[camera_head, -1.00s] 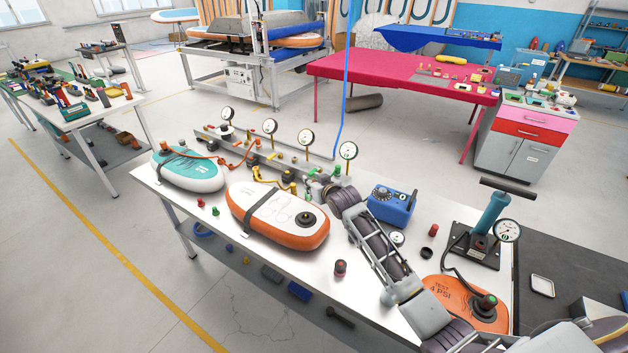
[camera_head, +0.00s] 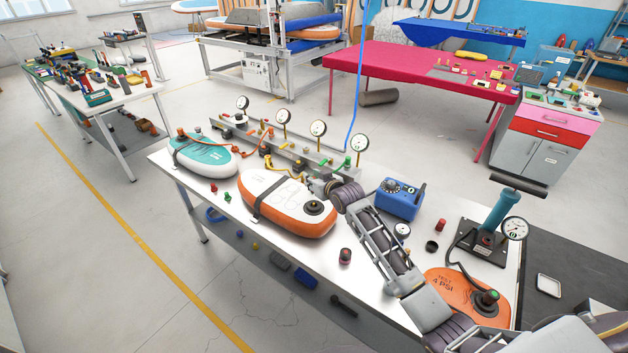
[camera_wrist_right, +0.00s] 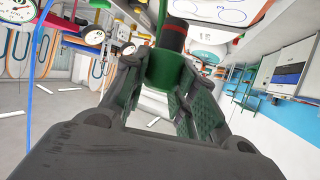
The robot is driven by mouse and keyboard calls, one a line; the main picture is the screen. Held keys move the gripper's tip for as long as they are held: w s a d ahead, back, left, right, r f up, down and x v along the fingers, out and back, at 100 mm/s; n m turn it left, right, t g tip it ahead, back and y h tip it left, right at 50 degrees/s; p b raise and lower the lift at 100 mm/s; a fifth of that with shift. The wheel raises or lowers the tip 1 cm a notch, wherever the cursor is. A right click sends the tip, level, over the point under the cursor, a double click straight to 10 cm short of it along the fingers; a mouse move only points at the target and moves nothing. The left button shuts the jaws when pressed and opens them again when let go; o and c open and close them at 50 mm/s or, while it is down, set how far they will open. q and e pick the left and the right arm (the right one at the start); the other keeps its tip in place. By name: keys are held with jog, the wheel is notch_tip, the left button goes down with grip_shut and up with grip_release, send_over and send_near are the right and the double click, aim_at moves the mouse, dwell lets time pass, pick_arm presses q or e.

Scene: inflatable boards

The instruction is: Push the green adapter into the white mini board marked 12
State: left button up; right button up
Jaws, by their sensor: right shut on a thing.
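The white mini board (camera_head: 287,203), with orange sides, a black strap and a dark round valve, lies on the metal table. Its printed marking is too small to read. My right gripper (camera_head: 318,184) is just behind the valve end of this board, small and partly hidden by its own wrist. In the right wrist view, the green adapter (camera_wrist_right: 165,68) sits between the fingers of the right gripper, which is shut on it. A dark cylinder with a red band (camera_wrist_right: 173,38) shows just beyond it; I cannot tell whether they touch. My left gripper is not in view.
A teal and white board (camera_head: 203,156) lies to the left. A manifold with several gauges (camera_head: 318,129) runs behind. A blue box (camera_head: 400,198), a dark red-topped fitting (camera_head: 345,256), an orange test board (camera_head: 460,295) and a pump (camera_head: 497,222) are on the right.

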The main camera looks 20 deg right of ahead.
jog(key=shift+s, duration=0.1)
jog(key=shift+f, duration=0.15)
dwell(0.3)
jog(key=b, duration=0.3)
send_over(314, 204)
jog(key=shift+w+f, duration=0.2)
jog(key=shift+f, duration=2.5)
jog(key=shift+p, duration=1)
jog(key=shift+f+b, duration=0.8)
jog(key=shift+f, duration=0.65)
dwell(1.1)
jog(key=o, duration=1.1)
